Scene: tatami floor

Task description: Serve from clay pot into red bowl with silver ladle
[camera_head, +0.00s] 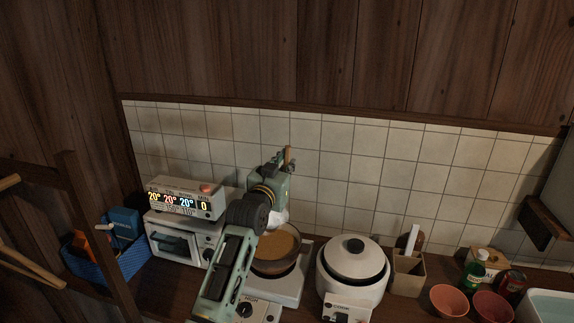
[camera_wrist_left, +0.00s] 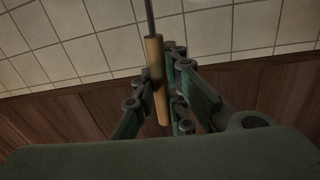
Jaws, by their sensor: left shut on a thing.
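My left gripper (camera_head: 287,163) is raised above the clay pot (camera_head: 277,267) on the burner. It is shut on the wooden handle of the silver ladle (camera_wrist_left: 155,75), which stands near upright in the left wrist view; its thin metal stem runs out of the top of that view. In the head view a pale rounded shape just above the pot may be the ladle's head; my arm partly hides it. The pot holds a brown liquid. The red bowl (camera_head: 493,307) is at the lower right, beside an orange-pink bowl (camera_head: 449,301). My right gripper is not in view.
A white rice cooker (camera_head: 352,270) stands between the pot and the bowls. A utensil holder (camera_head: 407,273), a green bottle (camera_head: 473,272) and jars are farther right. A toaster oven (camera_head: 175,240) and blue basket (camera_head: 105,262) are left. The tiled wall (camera_head: 340,165) is close behind.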

